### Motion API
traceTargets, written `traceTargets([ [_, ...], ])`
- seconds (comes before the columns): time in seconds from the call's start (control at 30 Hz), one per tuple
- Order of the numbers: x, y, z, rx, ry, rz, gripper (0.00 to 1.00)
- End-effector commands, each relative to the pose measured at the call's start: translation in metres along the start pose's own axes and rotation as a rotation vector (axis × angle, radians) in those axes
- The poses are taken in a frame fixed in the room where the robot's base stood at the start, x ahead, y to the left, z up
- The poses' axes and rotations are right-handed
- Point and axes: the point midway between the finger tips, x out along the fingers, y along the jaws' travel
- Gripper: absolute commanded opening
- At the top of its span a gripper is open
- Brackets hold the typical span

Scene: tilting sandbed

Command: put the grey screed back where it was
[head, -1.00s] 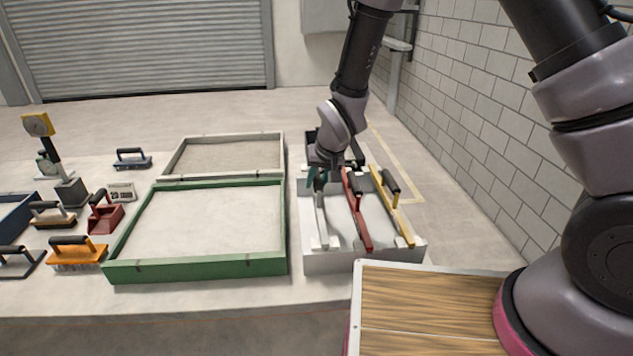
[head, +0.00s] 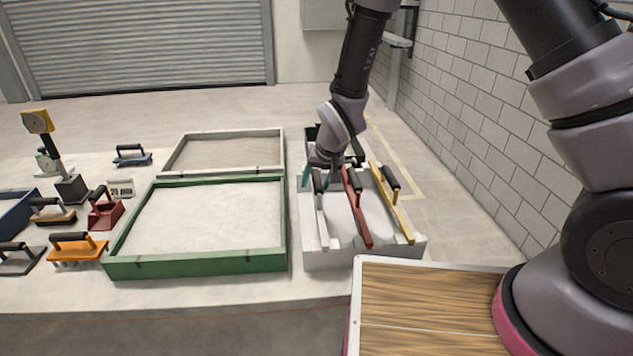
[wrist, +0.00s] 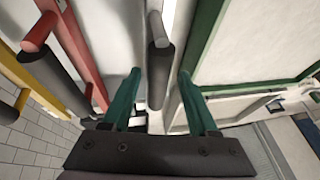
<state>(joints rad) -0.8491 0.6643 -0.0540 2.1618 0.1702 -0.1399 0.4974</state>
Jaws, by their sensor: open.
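The grey screed (head: 321,222) lies lengthwise in the left part of the white rack (head: 360,259), left of the red screed (head: 358,215) and the yellow screed (head: 399,212). Its dark handle shows in the wrist view, with the grey screed's light end post (wrist: 156,30) beyond it. My gripper (head: 319,184) is over the far end of the grey screed. In the wrist view, my gripper (wrist: 160,75) has its green fingers apart, one on each side of the handle, with gaps showing.
A green-framed sandbed (head: 197,265) stands just left of the rack, and a grey-framed bed (head: 224,134) lies behind it. A dark container (head: 356,150) is behind the rack. Several hand tools and a scale (head: 55,160) are at the left. A brick wall rises at the right.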

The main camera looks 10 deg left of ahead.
Motion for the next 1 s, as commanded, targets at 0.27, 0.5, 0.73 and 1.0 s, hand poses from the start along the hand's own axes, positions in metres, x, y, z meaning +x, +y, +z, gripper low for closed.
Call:
traceTargets([
  [0.27,-0.039,-0.003,-0.005,0.0,0.003,-0.003,0.6],
  [0.5,-0.091,-0.004,-0.005,-0.001,0.004,-0.003,0.6],
  [0.73,-0.122,-0.003,-0.004,-0.001,0.002,-0.001,0.6],
  [1.0,-0.131,-0.002,-0.004,0.0,0.0,0.0,0.6],
])
